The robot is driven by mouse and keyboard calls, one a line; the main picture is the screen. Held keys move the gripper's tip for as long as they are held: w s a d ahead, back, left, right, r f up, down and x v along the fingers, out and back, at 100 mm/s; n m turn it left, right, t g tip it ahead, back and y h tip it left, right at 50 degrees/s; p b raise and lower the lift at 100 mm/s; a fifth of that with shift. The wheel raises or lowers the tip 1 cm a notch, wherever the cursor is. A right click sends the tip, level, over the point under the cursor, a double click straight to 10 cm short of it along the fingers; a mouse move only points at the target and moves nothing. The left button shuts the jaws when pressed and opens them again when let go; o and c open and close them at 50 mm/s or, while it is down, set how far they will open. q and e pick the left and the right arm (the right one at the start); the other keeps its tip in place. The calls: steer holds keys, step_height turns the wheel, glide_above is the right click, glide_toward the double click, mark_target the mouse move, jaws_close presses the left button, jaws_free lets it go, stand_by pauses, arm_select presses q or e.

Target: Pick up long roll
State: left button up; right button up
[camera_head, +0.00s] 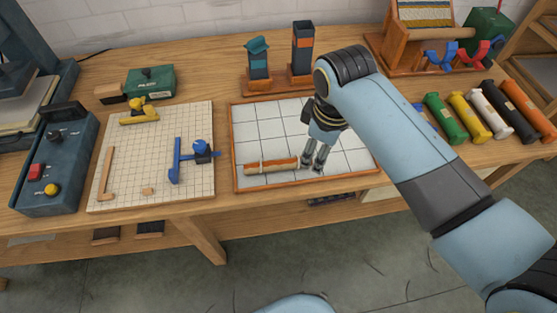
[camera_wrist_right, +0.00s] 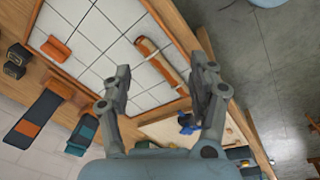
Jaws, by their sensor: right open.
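A long tan roll with orange-brown bands (camera_head: 271,166) lies near the front edge of an orange-rimmed tray with white tiles (camera_head: 235,150). It also shows in the right wrist view (camera_wrist_right: 152,55), between and beyond the fingers. My right gripper (camera_head: 315,164) is open and empty, pointing down just right of the roll's right end in the head view. In the right wrist view its fingers (camera_wrist_right: 160,75) are spread apart. Whether a finger touches the roll cannot be told. A shorter orange roll (camera_wrist_right: 56,48) lies on the tiles in the right wrist view. My left gripper is not in view.
A gridded board (camera_head: 130,180) with a blue clamp (camera_head: 178,165) lies left of the tray. Two upright holders (camera_head: 259,65) stand behind it. Several coloured rolls (camera_head: 462,116) lie at the right. A control box (camera_head: 55,170) is at far left.

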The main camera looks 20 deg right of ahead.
mark_target(266, 163)
steer(key=w+a+f+n+g, duration=0.2)
steer(key=w+a+f+n, duration=0.1)
steer(key=w+a+n, duration=0.55)
steer(key=shift+m+y, duration=0.3)
steer(key=shift+m, duration=0.35)
steer(key=f+b, duration=0.2)
steer(key=f, duration=0.1)
steer(key=w+f+b, duration=0.1)
steer(key=f+b, duration=0.1)
steer(key=shift+w+f, duration=0.1)
steer(key=shift+f, duration=0.3)
step_height(266, 163, down, 5)
steer(key=b, duration=0.6)
steer(key=shift+d+f, duration=0.1)
steer(key=shift+f, duration=0.1)
steer(key=shift+r, duration=0.1)
jaws_close()
